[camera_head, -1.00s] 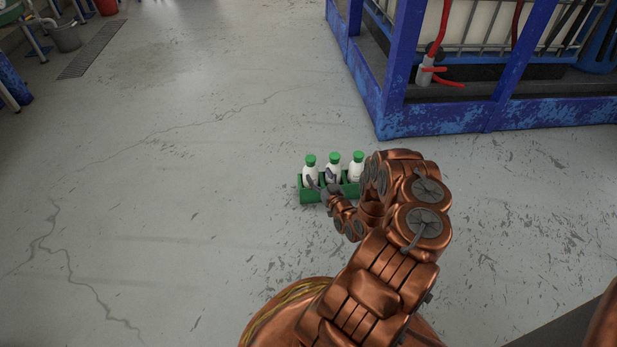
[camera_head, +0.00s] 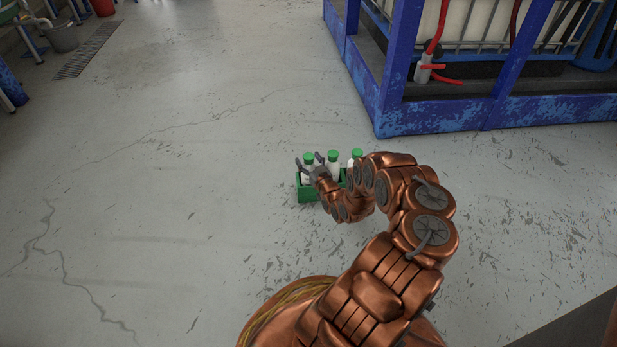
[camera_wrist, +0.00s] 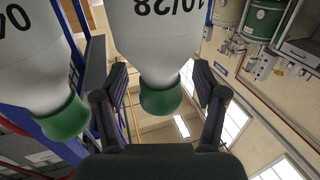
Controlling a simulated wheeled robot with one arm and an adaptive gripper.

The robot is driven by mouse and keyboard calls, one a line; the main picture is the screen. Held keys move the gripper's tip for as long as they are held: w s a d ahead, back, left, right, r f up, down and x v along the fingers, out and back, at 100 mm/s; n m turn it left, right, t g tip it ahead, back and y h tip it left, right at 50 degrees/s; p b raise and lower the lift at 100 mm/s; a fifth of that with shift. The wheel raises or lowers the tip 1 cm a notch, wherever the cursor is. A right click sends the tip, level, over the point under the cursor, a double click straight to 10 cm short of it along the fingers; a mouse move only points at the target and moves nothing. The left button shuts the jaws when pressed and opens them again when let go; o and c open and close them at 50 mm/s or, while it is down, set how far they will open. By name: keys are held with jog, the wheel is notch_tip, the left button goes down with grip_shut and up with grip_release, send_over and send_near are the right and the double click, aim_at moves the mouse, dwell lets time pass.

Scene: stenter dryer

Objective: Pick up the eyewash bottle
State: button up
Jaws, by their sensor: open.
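Three white bottles with green caps stand upright in a small green holder (camera_head: 305,194) on the floor: a left one (camera_head: 309,157), a middle one (camera_head: 333,165) and a right one (camera_head: 357,156). My gripper (camera_head: 309,160) is at the left bottle, its two fingers apart on either side of the cap. In the wrist view, which looks upside down, a bottle marked "10/28" (camera_wrist: 158,40) has its green cap between my open fingers (camera_wrist: 160,78), with gaps at both sides. A second bottle (camera_wrist: 28,70) is outside the fingers at the left. My arm partly hides the holder and the right bottle.
A blue metal frame (camera_head: 440,118) with a caged white tank (camera_head: 472,22) stands behind, to the right. A red-handled valve (camera_head: 424,70) is on it. The cracked grey floor (camera_head: 150,200) left of the holder is clear. A bucket (camera_head: 64,38) and floor grate (camera_head: 88,50) are far left.

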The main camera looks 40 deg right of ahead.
jog(key=shift+c, duration=0.2)
grip_shut()
dwell(0.5)
